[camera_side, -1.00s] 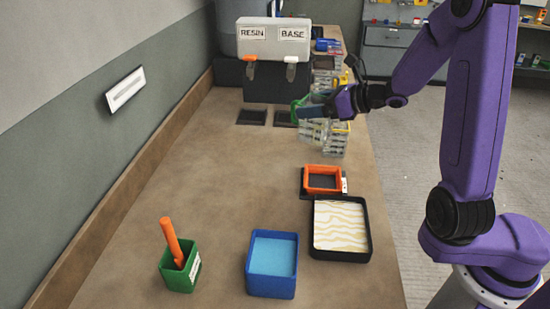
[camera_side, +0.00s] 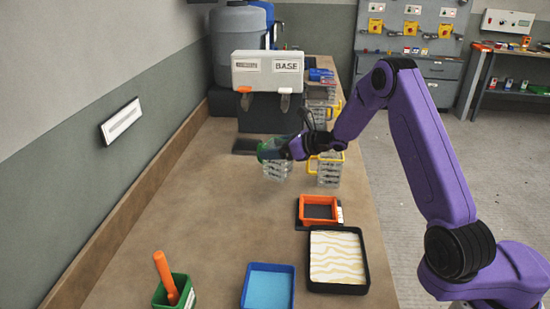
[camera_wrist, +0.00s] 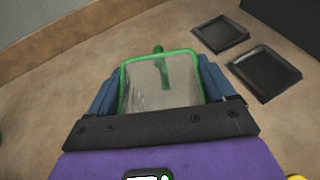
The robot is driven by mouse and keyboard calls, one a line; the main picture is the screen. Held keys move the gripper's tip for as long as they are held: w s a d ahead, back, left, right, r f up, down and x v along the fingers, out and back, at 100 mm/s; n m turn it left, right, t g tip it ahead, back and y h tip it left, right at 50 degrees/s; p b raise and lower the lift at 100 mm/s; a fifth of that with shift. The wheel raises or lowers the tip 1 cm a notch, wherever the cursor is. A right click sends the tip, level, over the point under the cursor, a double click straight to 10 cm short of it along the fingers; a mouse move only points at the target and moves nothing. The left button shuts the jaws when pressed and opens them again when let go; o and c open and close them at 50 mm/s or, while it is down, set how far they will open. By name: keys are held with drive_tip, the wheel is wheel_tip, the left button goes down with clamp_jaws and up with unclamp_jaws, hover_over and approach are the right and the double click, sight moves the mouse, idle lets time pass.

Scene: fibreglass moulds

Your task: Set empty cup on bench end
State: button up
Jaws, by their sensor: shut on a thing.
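My gripper (camera_side: 275,150) is shut on a clear cup with a green rim (camera_side: 276,170) over the left-middle of the bench (camera_side: 210,215). In the wrist view the green-rimmed cup (camera_wrist: 158,85) sits upright between the blue fingers of my gripper (camera_wrist: 160,88), its green handle pointing away. I see no liquid in it, though its clear wall blurs the inside. I cannot tell whether its base touches the bench. A clear cup with a yellow rim (camera_side: 328,172) stands to the right, apart from my gripper.
A dispenser box labelled BASE (camera_side: 268,72) stands behind. Dark square pads (camera_wrist: 220,33) lie on the bench near it. An orange frame (camera_side: 319,209), black tray (camera_side: 338,283), blue tray (camera_side: 268,288) and green holder (camera_side: 174,292) are nearer. The left-middle bench is clear.

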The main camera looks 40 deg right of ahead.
drive_tip(key=shift+w+f, duration=0.25)
drive_tip(key=shift+f, duration=1.55)
drive_tip(key=shift+f, duration=0.15)
drive_tip(key=o, duration=1.1)
